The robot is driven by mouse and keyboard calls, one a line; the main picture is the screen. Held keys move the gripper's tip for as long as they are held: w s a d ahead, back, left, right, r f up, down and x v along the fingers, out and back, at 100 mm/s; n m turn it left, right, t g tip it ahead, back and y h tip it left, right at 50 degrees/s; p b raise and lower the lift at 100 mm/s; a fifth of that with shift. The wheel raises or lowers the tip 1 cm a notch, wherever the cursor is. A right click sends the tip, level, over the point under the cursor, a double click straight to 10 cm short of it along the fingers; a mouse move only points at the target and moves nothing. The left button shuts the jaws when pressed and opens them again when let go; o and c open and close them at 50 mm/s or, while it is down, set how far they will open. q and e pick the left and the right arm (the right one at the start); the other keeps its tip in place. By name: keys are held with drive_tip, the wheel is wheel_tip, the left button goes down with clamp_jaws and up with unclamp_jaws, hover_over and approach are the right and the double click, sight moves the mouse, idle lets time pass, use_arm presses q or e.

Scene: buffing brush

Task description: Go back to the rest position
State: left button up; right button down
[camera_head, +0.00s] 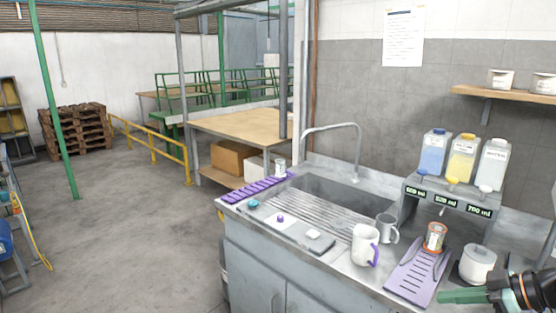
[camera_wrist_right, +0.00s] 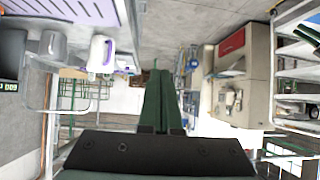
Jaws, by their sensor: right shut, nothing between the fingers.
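My right gripper (camera_head: 466,297) comes in at the lower right corner of the head view, with green fingers pointing left. It is shut and empty, in front of the counter near a white lidded pot (camera_head: 478,263). In the right wrist view its green fingers (camera_wrist_right: 158,100) lie together in the middle. A purple slotted mat (camera_head: 416,277) lies on the counter to the left of the fingers. My left gripper is not in view.
A white pitcher with a purple handle (camera_head: 364,245), a grey mug (camera_head: 387,229) and an orange-labelled can (camera_head: 434,237) stand on the counter. Behind are a sink (camera_head: 330,192) and a dispenser stand with three bottles (camera_head: 463,160). The floor (camera_head: 130,230) on the left is open.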

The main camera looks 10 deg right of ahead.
drive_tip(key=s+a+f+m+t+h, duration=0.1)
drive_tip(key=s+a+f, duration=0.2)
drive_tip(key=f, duration=0.4)
drive_tip(key=s+a+f+m+t+h, duration=0.1)
drive_tip(key=s+a+f+m+t, duration=0.15)
drive_tip(key=f, duration=0.45)
drive_tip(key=s+a+f+m+t+h, duration=0.1)
drive_tip(key=s+a+f, duration=0.25)
drive_tip(key=f, duration=0.35)
drive_tip(key=s+a+f+m+g+h, duration=0.1)
drive_tip(key=s+a+f, duration=0.2)
drive_tip(key=a, duration=0.5)
drive_tip(key=s+a+f+m+g+h, duration=0.1)
drive_tip(key=s+a+f, duration=0.3)
drive_tip(key=a, duration=0.5)
drive_tip(key=shift+s+g, duration=0.75)
drive_tip(key=shift+s, duration=0.35)
drive_tip(key=shift+d, duration=0.1)
